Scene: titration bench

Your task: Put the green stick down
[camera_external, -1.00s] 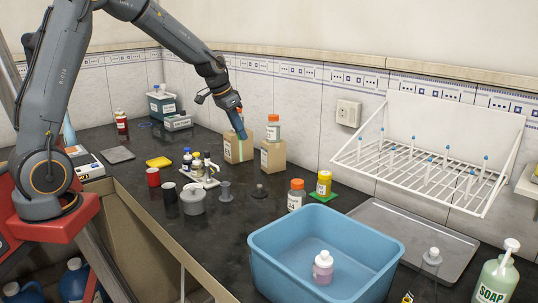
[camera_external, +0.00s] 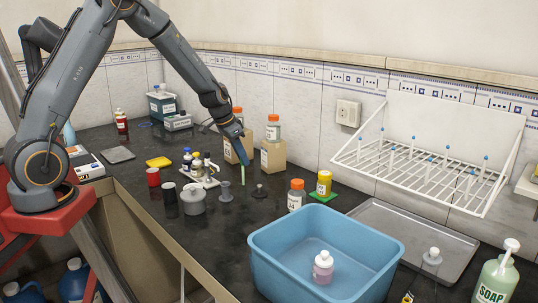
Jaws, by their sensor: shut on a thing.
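My gripper (camera_external: 242,160) is shut on the green stick (camera_external: 244,176) and points down over the dark bench (camera_external: 225,230). The stick hangs upright below the jaws, and its upper part is hidden by them. Its lower end is close to the bench top; I cannot tell whether it touches. It is between a grey stand (camera_external: 225,192) on the left and a small dark weight-like piece (camera_external: 260,191) on the right.
Two cardboard boxes (camera_external: 273,156) with orange-capped bottles stand behind my gripper. A rack of small bottles (camera_external: 203,180) and a grey pot (camera_external: 193,203) are to the left. A blue basin (camera_external: 280,255) takes up the front right. Bare bench lies in front of the stick.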

